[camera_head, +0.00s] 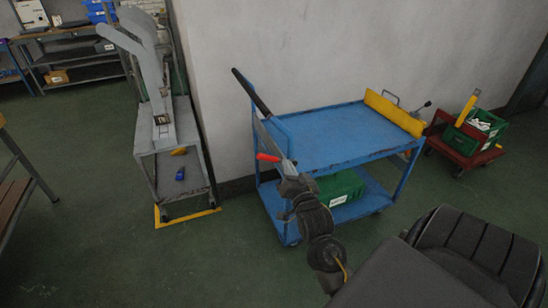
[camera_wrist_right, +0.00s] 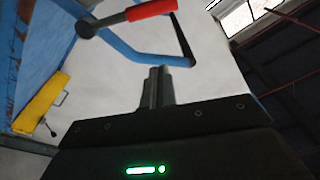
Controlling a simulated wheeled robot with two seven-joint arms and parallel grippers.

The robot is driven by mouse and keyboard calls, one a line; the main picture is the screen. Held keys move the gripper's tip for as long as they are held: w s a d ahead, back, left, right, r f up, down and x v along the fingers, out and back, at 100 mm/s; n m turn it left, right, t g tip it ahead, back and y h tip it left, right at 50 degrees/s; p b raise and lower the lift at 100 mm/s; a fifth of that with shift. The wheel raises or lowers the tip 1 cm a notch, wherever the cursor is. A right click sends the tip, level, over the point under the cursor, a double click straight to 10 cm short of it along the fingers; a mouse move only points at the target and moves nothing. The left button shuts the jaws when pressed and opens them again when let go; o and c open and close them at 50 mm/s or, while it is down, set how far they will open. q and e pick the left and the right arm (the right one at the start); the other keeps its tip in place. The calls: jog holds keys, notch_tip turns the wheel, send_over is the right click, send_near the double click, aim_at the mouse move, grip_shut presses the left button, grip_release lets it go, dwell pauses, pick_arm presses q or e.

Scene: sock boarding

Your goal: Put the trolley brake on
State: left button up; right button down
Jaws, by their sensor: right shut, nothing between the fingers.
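The blue trolley (camera_head: 345,135) stands by the wall, with a black push grip (camera_head: 252,92) at its near left end. A brake lever with a red handle (camera_head: 268,158) sits at that end, below the grip. In the right wrist view the red handle (camera_wrist_right: 152,10) lies at the upper middle, pointing right from its dark pivot. My right gripper (camera_head: 288,170) is close to the lever in the head view. In the right wrist view its fingers (camera_wrist_right: 160,72) are shut and empty, apart from the red handle. My left gripper is not in view.
A yellow bar (camera_head: 393,112) lies along the trolley's far end and a green crate (camera_head: 342,188) sits on its lower shelf. A grey stand (camera_head: 148,137) is at left. A red cart (camera_head: 470,146) is at right. Green floor (camera_head: 110,250) is clear at front left.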

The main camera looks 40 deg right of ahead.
jog(key=r, duration=0.1)
send_over(273, 157)
jog(key=s+d, duration=0.1)
jog(key=shift+r, duration=0.1)
jog(key=f, duration=0.1)
jog(key=a+f, duration=0.2)
jog(key=shift+s+a+f, duration=0.1)
jog(key=shift+s+f, duration=0.15)
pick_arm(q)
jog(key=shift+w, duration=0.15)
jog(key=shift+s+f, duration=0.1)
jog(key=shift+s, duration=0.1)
pick_arm(e)
jog(key=shift+a, duration=0.1)
